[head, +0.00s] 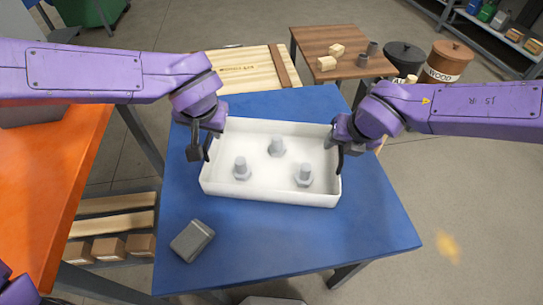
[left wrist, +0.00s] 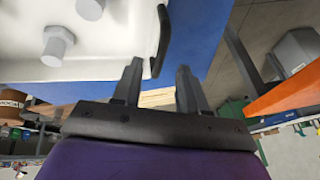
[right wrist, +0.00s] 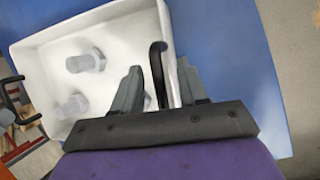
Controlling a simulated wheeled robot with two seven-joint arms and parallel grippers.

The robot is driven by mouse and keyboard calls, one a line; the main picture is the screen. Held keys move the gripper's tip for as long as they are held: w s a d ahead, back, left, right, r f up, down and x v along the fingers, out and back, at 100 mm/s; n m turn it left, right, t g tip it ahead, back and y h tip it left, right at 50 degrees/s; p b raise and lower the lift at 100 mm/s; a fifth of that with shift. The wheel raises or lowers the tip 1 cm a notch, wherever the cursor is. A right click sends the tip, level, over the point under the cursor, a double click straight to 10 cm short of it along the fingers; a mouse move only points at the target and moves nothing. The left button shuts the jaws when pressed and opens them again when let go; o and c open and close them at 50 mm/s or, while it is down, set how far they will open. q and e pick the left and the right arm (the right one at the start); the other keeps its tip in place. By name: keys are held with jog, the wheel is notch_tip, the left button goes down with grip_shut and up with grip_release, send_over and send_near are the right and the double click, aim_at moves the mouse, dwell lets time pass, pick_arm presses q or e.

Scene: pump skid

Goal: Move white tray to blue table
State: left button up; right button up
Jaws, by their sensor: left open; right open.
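My left gripper (head: 199,152) is open at the tray's left end. In the left wrist view a dark handle (left wrist: 161,40) on the tray lies beyond its open fingers (left wrist: 158,88). My right gripper (head: 342,155) is open at the tray's right end. In the right wrist view the right handle (right wrist: 158,72) shows between its open fingers (right wrist: 160,85). In the head view the grippers partly hide both handles.
A grey box (head: 192,240) lies on the blue table near its front left. An orange table (head: 60,165) stands at the left. A wooden pallet (head: 250,73) and a brown table (head: 335,45) with blocks are behind. The blue table's front right is clear.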

jog(key=shift+r, duration=0.15)
pick_arm(q)
jog(key=v, duration=0.7)
pick_arm(e)
jog(key=v, duration=1.1)
jog(key=shift+s+r, duration=0.2)
jog(key=shift+r, duration=0.1)
